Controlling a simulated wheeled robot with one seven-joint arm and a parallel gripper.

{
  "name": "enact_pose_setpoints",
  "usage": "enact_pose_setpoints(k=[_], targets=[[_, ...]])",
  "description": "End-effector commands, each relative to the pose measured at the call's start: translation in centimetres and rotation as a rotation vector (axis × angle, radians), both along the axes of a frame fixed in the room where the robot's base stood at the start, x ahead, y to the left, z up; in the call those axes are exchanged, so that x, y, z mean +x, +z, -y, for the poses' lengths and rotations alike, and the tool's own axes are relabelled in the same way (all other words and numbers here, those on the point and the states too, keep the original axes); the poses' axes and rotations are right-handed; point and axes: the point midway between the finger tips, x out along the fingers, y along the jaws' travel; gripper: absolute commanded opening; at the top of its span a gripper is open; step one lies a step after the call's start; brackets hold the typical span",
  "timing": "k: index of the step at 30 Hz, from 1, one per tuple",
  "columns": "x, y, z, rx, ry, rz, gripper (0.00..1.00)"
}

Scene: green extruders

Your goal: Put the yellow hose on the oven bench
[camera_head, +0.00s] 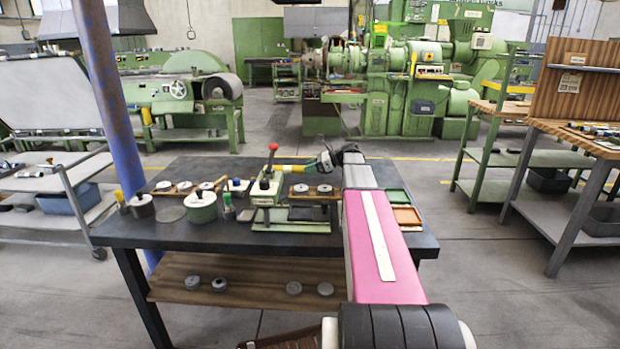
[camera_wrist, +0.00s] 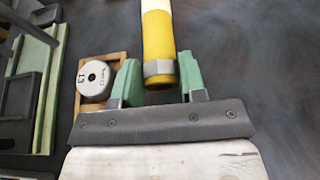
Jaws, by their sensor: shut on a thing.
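The yellow hose (camera_wrist: 158,40) shows in the wrist view as a yellow tube with a pale far part and a grey band at its near end. The green fingers of my gripper (camera_wrist: 158,80) are on both sides of that banded end, shut on it. In the head view, the yellow hose (camera_head: 297,167) is small and partly hidden, beside my gripper (camera_head: 327,160) over the back of the dark workbench (camera_head: 190,238). I cannot tell whether the hose touches anything below. No bench is clearly marked as the oven bench.
A red-knobbed green press (camera_head: 268,200), a green pot (camera_head: 202,208) and wooden blocks with grey discs crowd the workbench. Green and orange trays (camera_head: 405,216) lie at its right. A wood-topped bench (camera_head: 572,139) stands far right, with open floor (camera_head: 475,250) between.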

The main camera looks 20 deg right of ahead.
Motion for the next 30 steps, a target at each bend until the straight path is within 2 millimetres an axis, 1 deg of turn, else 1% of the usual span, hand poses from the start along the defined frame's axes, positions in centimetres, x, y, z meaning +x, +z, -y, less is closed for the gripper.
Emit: enact_pose_setpoints(k=[4, 9, 12, 21, 22, 23, 24, 30], targets=[[-0.1, -0.9, 0.1, 0.001, 0.000, 0.000, 0.11], [0.0, -3.2, 0.1, 0.002, -0.001, -0.001, 0.11], [0.0, -4.0, 0.1, 0.001, 0.000, 0.000, 0.11], [0.0, -4.2, 0.1, 0.001, 0.000, 0.001, 0.11], [0.0, -4.2, 0.1, 0.000, 0.000, 0.001, 0.41], [0.0, -4.2, 0.1, 0.000, 0.000, 0.001, 0.51], [0.0, -4.2, 0.1, 0.000, 0.000, 0.001, 0.64], [0.0, -4.2, 0.1, 0.000, 0.000, 0.001, 0.64]])
